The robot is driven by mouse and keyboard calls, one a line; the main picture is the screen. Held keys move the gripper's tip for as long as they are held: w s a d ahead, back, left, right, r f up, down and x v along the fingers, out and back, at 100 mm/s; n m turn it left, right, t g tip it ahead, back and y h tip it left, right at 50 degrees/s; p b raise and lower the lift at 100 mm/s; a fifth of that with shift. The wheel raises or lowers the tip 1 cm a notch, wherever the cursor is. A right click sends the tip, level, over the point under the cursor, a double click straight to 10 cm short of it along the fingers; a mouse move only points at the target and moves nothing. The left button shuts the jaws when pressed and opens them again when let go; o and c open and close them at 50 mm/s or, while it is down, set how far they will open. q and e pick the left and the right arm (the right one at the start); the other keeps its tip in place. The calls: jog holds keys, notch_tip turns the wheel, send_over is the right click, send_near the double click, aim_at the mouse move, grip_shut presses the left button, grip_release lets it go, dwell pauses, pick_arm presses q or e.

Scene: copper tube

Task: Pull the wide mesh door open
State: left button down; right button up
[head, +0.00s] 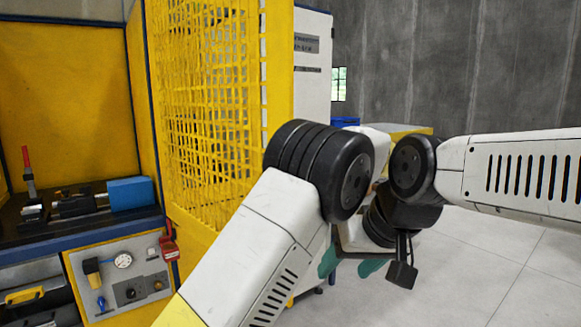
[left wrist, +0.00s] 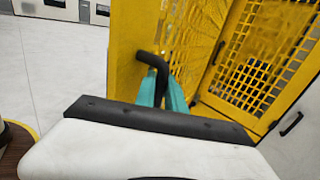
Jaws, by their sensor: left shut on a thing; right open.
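The wide yellow mesh door (head: 205,90) stands left of centre in the head view, with a solid yellow edge strip on its right. The door also shows in the left wrist view (left wrist: 130,45), angled to another mesh panel. My left gripper (left wrist: 166,92) has its teal fingers shut on a black bar handle (left wrist: 150,58) at the door. In the head view my left arm hides that gripper and the handle. My right gripper (head: 350,265) is open, its teal fingers apart below the right wrist. It appears empty and partly covered by my left arm.
A workbench (head: 110,235) with a gauge panel stands at left, a blue block (head: 131,193) on top. A red padlock-like item (head: 168,245) hangs at its corner. A white cabinet (head: 313,75) stands behind the door. Grey floor (head: 480,275) is clear at right.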

pick_arm(q)
jog(key=shift+w+d, duration=0.25)
jog(key=shift+w, duration=0.1)
jog(key=c, duration=1.4)
grip_release()
